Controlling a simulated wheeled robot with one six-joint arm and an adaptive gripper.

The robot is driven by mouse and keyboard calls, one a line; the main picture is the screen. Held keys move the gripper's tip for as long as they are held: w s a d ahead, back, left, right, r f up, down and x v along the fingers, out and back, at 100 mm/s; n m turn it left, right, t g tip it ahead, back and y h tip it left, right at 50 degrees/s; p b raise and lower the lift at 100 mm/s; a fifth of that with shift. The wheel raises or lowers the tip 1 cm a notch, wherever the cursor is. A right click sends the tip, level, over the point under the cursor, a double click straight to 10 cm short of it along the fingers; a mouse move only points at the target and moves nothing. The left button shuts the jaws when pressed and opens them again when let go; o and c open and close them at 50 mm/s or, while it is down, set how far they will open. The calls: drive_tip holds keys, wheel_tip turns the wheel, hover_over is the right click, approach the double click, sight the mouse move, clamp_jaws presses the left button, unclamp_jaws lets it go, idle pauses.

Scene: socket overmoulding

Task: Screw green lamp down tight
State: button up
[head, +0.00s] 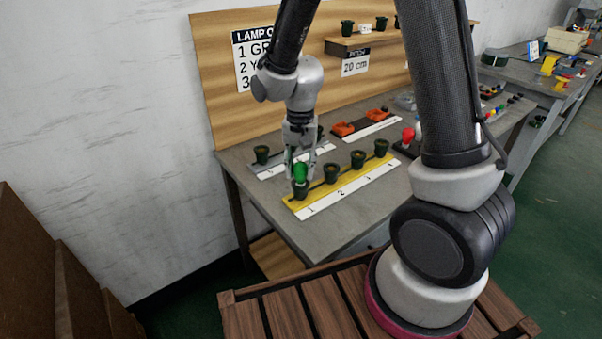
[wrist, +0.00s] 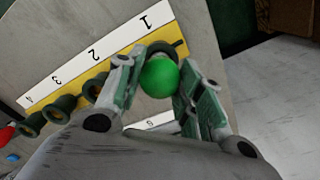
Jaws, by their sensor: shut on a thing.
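The green lamp (head: 300,173) stands at the first socket (head: 301,190) of the yellow strip (head: 345,186), beside the number 1. It looks upright; how deep it sits in the socket cannot be told. My gripper (head: 300,160) comes down from above and is shut on the lamp. In the wrist view the green lamp (wrist: 159,77) shows as a round bulb between the two fingers of my gripper (wrist: 158,88). The first socket (wrist: 161,50) shows partly behind it; the lamp hides the rest.
Several dark empty-looking sockets (head: 358,158) stand along the yellow strip. A grey strip (head: 270,170) with sockets lies behind it. Orange parts (head: 343,129) and a red lamp (head: 408,135) are farther back. The table's front left (head: 262,203) is clear.

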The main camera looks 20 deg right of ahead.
drive_tip(key=m, duration=0.3)
drive_tip(key=shift+m, duration=0.3)
drive_tip(key=shift+m, duration=0.3)
drive_tip(key=m, duration=0.4)
drive_tip(key=o, duration=1)
